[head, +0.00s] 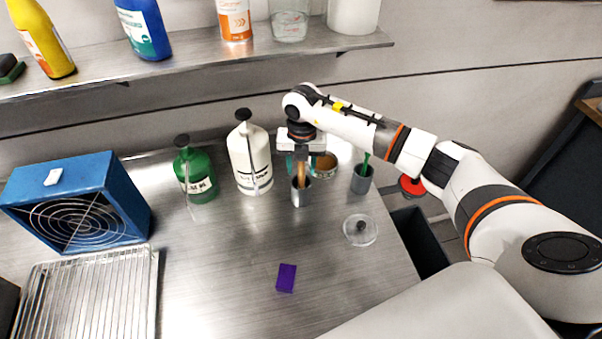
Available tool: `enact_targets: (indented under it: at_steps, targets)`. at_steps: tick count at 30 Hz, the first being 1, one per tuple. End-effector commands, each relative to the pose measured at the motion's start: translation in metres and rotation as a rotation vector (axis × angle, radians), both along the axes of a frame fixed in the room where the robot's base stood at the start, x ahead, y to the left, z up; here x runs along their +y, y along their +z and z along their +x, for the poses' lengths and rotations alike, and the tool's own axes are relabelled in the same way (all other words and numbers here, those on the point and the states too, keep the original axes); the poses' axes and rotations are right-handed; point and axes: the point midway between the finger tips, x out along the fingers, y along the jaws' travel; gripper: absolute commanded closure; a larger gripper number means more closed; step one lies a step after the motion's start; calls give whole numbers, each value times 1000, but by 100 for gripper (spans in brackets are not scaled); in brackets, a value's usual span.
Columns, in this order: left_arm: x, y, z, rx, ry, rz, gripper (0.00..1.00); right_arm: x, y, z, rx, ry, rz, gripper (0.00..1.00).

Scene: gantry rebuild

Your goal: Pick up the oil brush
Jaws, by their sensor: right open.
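A brush with a brown wooden handle (301,176) stands in a grey metal cup (301,194) on the steel counter. A second cup (361,183) to its right holds a green-handled tool (365,161). I cannot tell for certain which of the two is the oil brush. My right gripper (301,158) is open, pointing down at the top of the wooden-handled brush. Its fingers are small and partly hidden, so contact with the brush cannot be told. My left gripper is not in view.
A white bottle (250,163) and a green bottle (196,175) stand left of the cups. A round tin (325,166) is close behind. A clear lid (360,230) and purple block (286,278) lie in front. A shelf (200,62) with containers hangs above.

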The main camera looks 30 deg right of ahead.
Motion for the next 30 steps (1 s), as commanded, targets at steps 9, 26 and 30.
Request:
enact_targets:
  at_steps: [9,26,30]
  targets:
    - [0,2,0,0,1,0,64,0,-7,0,-1,0,0,56]
    - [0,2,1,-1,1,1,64,0,-6,0,-2,0,0,100]
    - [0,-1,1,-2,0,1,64,0,0,1,-4,0,1,100]
